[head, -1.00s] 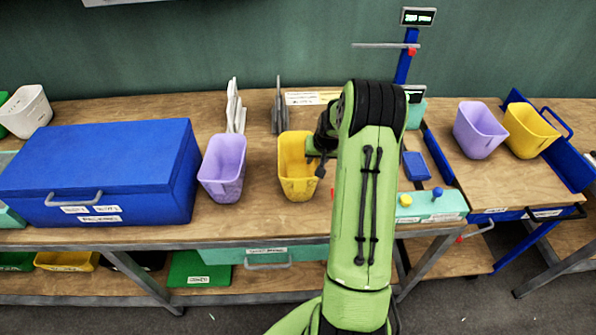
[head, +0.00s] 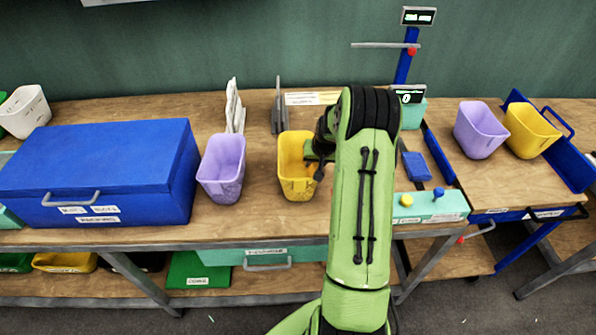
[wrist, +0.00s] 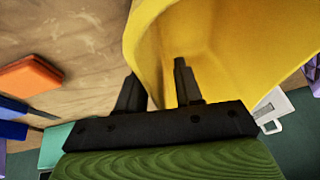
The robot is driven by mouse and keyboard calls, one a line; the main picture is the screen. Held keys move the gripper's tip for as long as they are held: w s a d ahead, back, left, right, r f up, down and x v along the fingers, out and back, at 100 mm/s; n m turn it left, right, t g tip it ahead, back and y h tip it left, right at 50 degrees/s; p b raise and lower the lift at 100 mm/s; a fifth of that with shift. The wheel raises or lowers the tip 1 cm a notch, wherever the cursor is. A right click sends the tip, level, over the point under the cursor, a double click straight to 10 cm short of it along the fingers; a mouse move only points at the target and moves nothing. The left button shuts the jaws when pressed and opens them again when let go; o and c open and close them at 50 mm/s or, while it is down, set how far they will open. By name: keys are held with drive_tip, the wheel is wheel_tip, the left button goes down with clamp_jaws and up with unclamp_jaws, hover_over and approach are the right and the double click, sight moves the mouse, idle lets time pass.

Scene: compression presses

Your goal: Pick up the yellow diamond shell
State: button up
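A yellow shell (head: 297,185) with a patterned front stands upright on the middle of the wooden bench in the head view. My gripper (head: 316,168) is at its right side, partly hidden by my green arm. In the wrist view my gripper (wrist: 157,85) has its two dark fingers apart, with the yellow shell's wall (wrist: 150,50) between them. One finger is outside the shell over the wood and the other is in front of its inner face. Whether the fingers touch the wall is unclear. A second yellow shell (head: 531,132) stands on the right-hand bench.
A purple shell (head: 222,170) stands left of the middle yellow one, and another purple shell (head: 480,130) stands on the right. A large blue box (head: 100,170) fills the bench's left. A button panel (head: 430,205) is on the front edge, right of my arm.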

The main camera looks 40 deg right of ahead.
clamp_jaws()
drive_tip(key=shift+r, duration=0.1)
